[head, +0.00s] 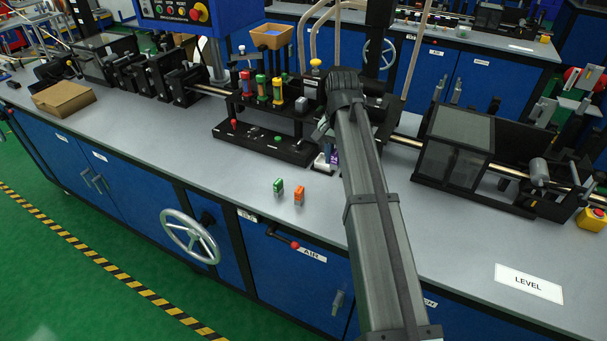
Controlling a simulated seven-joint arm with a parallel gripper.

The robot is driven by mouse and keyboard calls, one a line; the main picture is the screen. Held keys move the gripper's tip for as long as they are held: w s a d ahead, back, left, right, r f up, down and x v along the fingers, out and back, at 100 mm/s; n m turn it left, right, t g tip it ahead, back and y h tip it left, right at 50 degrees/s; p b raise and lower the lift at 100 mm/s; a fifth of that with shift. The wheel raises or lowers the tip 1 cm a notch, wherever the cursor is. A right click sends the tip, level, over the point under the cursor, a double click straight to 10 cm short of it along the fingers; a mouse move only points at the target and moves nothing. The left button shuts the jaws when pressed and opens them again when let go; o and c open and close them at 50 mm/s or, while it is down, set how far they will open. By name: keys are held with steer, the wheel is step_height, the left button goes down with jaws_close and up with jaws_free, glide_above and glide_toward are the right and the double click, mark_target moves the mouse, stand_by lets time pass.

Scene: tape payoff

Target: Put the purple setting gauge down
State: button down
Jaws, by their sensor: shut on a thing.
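A small patch of purple, which I take to be the purple setting gauge (334,157), shows beside my arm at the front right of the black fixture (262,143). My gripper (327,160) is low there, close to the grey bench top and shut on the gauge. My arm hides most of the gripper and the gauge. I cannot tell whether the gauge touches the bench. A green gauge (278,185) and an orange gauge (298,195) stand upright near the bench's front edge, left of my gripper.
The black fixture carries red, green and yellow upright parts. A machine with a dark clear cover (455,148) stands to the right. A cardboard box (63,98) lies far left. A LEVEL card (528,283) lies front right. Bench top (200,150) is bare left of the gauges.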

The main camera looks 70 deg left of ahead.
mark_target(333, 191)
step_height(333, 191, down, 9)
steer(key=shift+f, duration=0.1)
stand_by(0.4)
steer(key=shift+f, duration=0.1)
steer(key=c, duration=0.9)
jaws_free()
steer(key=shift+o, duration=0.2)
step_height(333, 191, up, 12)
steer(key=shift+r, duration=0.2)
